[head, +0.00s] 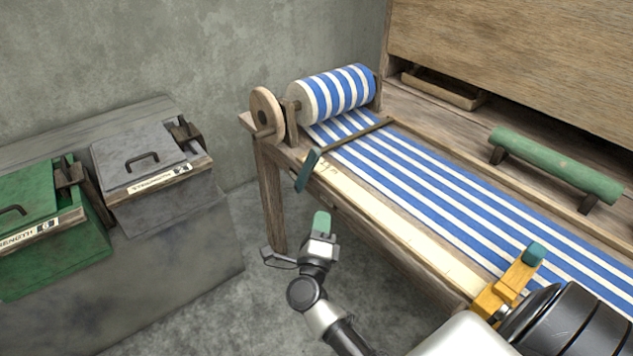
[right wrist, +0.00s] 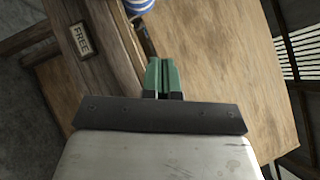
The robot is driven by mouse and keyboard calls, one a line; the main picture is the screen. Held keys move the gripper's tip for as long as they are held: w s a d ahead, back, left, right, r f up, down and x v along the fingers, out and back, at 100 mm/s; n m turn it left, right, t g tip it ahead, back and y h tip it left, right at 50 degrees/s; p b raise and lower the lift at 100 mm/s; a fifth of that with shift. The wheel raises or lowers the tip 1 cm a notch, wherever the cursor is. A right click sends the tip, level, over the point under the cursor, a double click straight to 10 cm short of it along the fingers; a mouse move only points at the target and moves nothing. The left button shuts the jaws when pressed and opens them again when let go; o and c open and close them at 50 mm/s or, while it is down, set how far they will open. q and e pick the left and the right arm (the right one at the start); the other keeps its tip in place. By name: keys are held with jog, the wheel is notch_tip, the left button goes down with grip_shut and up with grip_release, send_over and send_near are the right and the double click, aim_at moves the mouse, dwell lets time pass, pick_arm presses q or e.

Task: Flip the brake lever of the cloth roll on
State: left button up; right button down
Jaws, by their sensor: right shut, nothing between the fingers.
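The cloth roll (head: 335,93), striped blue and white, sits at the far left end of the wooden loom, beside a wooden wheel (head: 266,113). A teal-green lever paddle (head: 307,171) stands tilted at the loom's front edge, just below the roll; it appears to be the brake lever. My right gripper (head: 321,222) is shut and empty, apart from the paddle and below it in the head view. In the right wrist view its green fingers (right wrist: 162,78) are together, and a plate reading FREE (right wrist: 80,40) is on the wood to their left. My left gripper is not in view.
Striped cloth (head: 430,180) runs along the loom bed. A green roller (head: 555,163) stands at the back right. A yellow bracket (head: 508,288) with a teal tip is at the lower right. Grey and green lidded bins (head: 150,160) stand left; floor between is clear.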

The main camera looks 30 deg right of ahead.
aim_at(306, 172)
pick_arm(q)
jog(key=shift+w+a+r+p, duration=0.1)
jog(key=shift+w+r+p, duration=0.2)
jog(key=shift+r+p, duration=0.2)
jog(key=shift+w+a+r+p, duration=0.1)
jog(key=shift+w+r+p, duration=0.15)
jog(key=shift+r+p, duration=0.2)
pick_arm(e)
jog(key=w+a+x, duration=0.1)
jog(key=a+x, duration=0.1)
jog(key=x, duration=1)
jog(key=shift+w+r, duration=0.5)
jog(key=shift+w, duration=0.1)
jog(key=shift+d, duration=0.1)
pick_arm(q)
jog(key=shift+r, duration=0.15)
pick_arm(e)
jog(key=shift+r, duration=0.1)
